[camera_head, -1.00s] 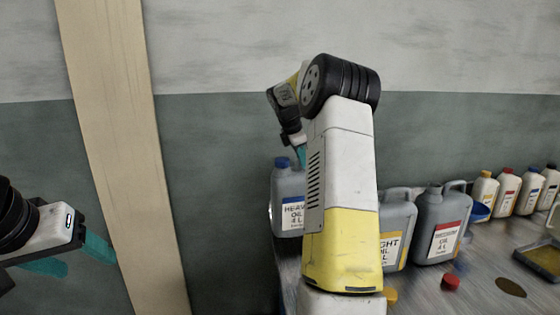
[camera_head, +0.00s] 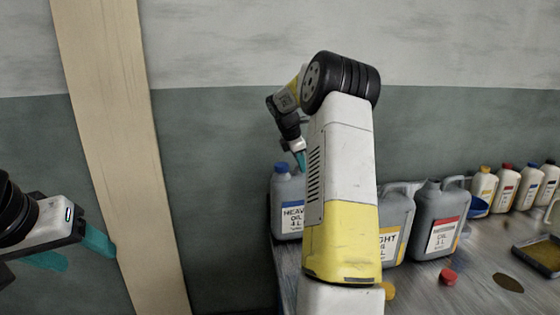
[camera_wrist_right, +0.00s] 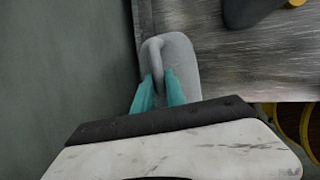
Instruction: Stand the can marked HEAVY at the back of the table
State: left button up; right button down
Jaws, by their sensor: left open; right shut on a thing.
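The grey can marked HEAVY (camera_head: 290,217) has a blue cap and stands upright at the back left of the table, partly hidden behind my right arm. My right gripper (camera_head: 301,160) is above it with teal fingers. In the right wrist view, my right gripper (camera_wrist_right: 158,92) is shut on the handle of the grey can (camera_wrist_right: 183,60). My left gripper (camera_head: 78,250) is open and empty at the far left, off the table.
A grey LIGHT can (camera_head: 399,222) and a grey can with a red label (camera_head: 439,215) stand to the right. Several small bottles (camera_head: 505,186) line the back. A red cap (camera_head: 448,277), a dark stain (camera_head: 508,283) and a tray (camera_head: 540,256) are on the table (camera_head: 480,285).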

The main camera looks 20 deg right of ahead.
jog(key=shift+w, duration=0.1)
dwell(0.8)
jog(key=c, duration=1.3)
grip_release()
jog(key=shift+f, duration=0.1)
jog(key=shift+s+a+f, duration=0.1)
jog(key=shift+s+f, duration=0.1)
jog(key=shift+f, duration=0.15)
jog(key=s+a+r+m+t+y, duration=0.1)
jog(key=s+a+r+m, duration=0.2)
jog(key=s+a+r, duration=0.7)
jog(key=s+a+f+m+t+y, duration=0.1)
jog(key=s+a+m, duration=0.5)
jog(key=s, duration=0.6)
jog(key=s+a+f+m+t+y, duration=0.1)
jog(key=s+a+m+y, duration=0.3)
jog(key=s+a, duration=0.7)
jog(key=s+m+t, duration=0.1)
jog(key=s+m, duration=0.1)
jog(key=shift+s+a+m+y, duration=0.2)
jog(key=shift+a+m+y, duration=0.1)
